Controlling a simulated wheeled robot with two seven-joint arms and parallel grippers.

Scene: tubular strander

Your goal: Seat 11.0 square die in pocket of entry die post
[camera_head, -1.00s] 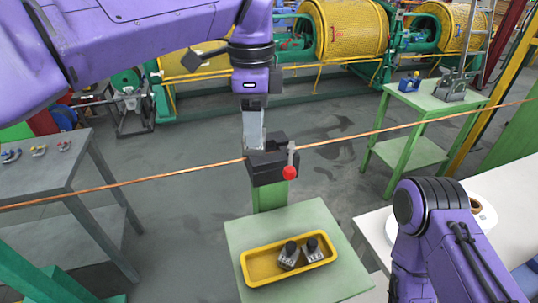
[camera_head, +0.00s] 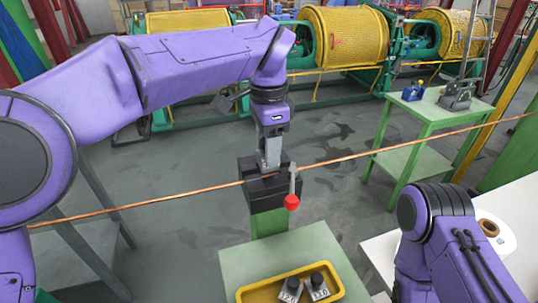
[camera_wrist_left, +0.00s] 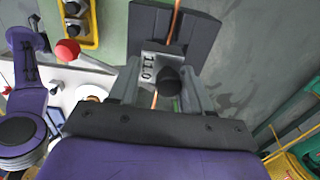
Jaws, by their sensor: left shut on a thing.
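The 11.0 square die (camera_wrist_left: 157,66) is a grey metal block with a black knob, marked "11 0". My left gripper (camera_head: 269,166) is shut on it, with one finger on each side in the left wrist view (camera_wrist_left: 160,84). The gripper points down at the black head of the entry die post (camera_head: 258,192), which also shows in the wrist view (camera_wrist_left: 192,38). The die is at the pocket; how deep it sits is hidden. The post's lever has a red ball (camera_head: 291,203). My right gripper is out of view.
A copper wire (camera_head: 130,208) runs across the scene through the post head. A yellow tray (camera_head: 244,296) on the green table (camera_head: 235,262) holds two dies (camera_head: 317,285) marked 12.0 and 13.0. A green side table (camera_head: 430,115) stands at right.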

